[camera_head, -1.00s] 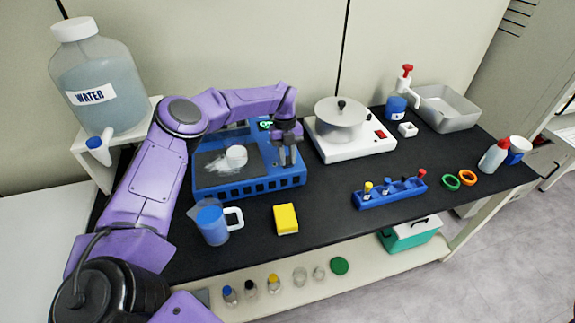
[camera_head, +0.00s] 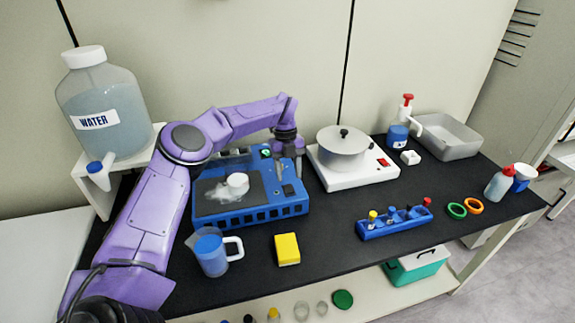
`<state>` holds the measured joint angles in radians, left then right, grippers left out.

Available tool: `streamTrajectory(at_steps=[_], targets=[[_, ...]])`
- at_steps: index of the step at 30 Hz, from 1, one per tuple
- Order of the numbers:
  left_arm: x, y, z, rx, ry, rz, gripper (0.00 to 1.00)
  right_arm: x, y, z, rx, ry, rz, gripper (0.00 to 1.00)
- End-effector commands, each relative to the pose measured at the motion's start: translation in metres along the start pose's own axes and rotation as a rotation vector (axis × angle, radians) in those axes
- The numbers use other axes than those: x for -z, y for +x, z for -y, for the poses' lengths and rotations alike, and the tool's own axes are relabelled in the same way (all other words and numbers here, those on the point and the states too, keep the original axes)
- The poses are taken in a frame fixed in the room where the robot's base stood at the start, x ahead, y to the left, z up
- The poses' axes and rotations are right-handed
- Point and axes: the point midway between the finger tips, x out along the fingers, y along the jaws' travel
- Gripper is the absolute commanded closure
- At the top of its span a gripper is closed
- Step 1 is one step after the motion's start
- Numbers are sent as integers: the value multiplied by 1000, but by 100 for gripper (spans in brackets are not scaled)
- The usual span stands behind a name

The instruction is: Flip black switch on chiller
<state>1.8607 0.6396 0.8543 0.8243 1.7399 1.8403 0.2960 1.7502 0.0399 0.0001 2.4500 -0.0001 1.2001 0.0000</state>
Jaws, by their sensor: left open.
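The chiller (camera_head: 262,213) is a blue box on the black bench top, with a dark recessed top that holds a white round piece and whitish frost-like matter. A small green display shows at its back right. A small dark piece that may be the black switch (camera_head: 288,189) lies on its right top side, just below my gripper. My left gripper (camera_head: 288,168) is open and points down over the right part of the chiller, its fingers apart and empty. I cannot tell whether a fingertip touches the chiller. My right gripper is out of view.
A white device with a round metal chamber (camera_head: 343,148) and red switch stands close right of the chiller. A blue pitcher (camera_head: 211,252) and a yellow block (camera_head: 287,249) are in front. A blue vial rack (camera_head: 394,222) is to the right. A water jug (camera_head: 103,105) stands left.

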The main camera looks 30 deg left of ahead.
Motion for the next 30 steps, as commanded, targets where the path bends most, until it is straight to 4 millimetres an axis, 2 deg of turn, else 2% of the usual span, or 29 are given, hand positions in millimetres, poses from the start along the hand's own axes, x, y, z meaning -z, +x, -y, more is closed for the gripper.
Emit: streamTrajectory(at_steps=[1, 6, 9, 30], targets=[[-1, -9, 1, 4, -1, 4, 49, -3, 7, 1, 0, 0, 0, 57], [0, -46, 0, 0, -3, 4, 49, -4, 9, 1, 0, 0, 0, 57], [0, -57, 0, 1, -1, 1, 49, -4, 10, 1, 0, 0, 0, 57], [1, -61, 2, 0, 2, -1, 49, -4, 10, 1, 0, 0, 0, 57]])
